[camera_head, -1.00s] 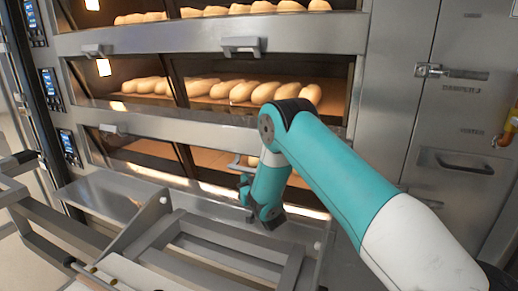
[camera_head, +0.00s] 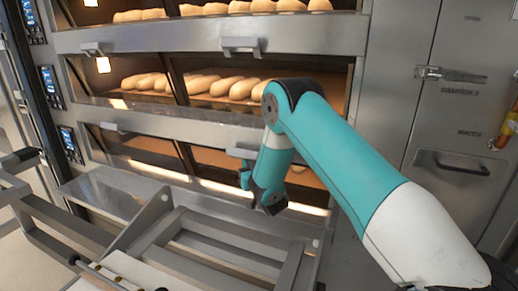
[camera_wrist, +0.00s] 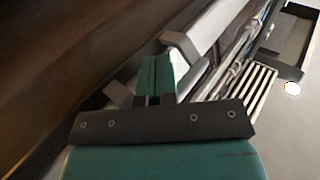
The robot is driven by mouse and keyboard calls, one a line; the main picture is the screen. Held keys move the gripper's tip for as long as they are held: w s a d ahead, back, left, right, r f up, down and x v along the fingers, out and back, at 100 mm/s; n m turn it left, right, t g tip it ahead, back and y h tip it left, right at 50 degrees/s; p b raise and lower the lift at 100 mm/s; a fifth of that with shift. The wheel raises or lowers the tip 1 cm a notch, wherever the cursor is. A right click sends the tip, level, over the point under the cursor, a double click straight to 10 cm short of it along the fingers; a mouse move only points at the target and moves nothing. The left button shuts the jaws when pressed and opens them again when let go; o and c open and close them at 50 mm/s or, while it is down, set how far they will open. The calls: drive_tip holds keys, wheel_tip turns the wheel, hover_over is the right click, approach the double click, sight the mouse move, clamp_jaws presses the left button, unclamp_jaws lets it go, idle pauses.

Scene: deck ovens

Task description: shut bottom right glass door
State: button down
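The bottom deck of the oven has a right opening (camera_head: 222,160), partly hidden behind my arm. I cannot tell the exact angle of its glass door. A silver handle (camera_head: 240,153) shows just above my gripper (camera_head: 245,174), which is in front of this opening. In the wrist view my gripper (camera_wrist: 156,66) has its two teal fingers side by side, nearly touching, with nothing seen between them. A silver handle (camera_wrist: 186,46) lies just right of the fingertips there; contact cannot be told. A brown surface fills the left of that view.
Decks above hold several loaves (camera_head: 228,86). The bottom left door's handle (camera_head: 112,127) is at left. A metal rack frame (camera_head: 215,235) stands low in front of the oven. A steel cabinet (camera_head: 395,90) stands at right.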

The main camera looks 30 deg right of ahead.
drive_tip(key=s+a+f+b, duration=0.1)
drive_tip(key=s+f+b, duration=0.1)
drive_tip(key=s+b, duration=0.4)
drive_tip(key=b, duration=0.4)
drive_tip(key=shift+s+b, duration=0.3)
drive_tip(key=shift+s, duration=0.05)
idle(0.9)
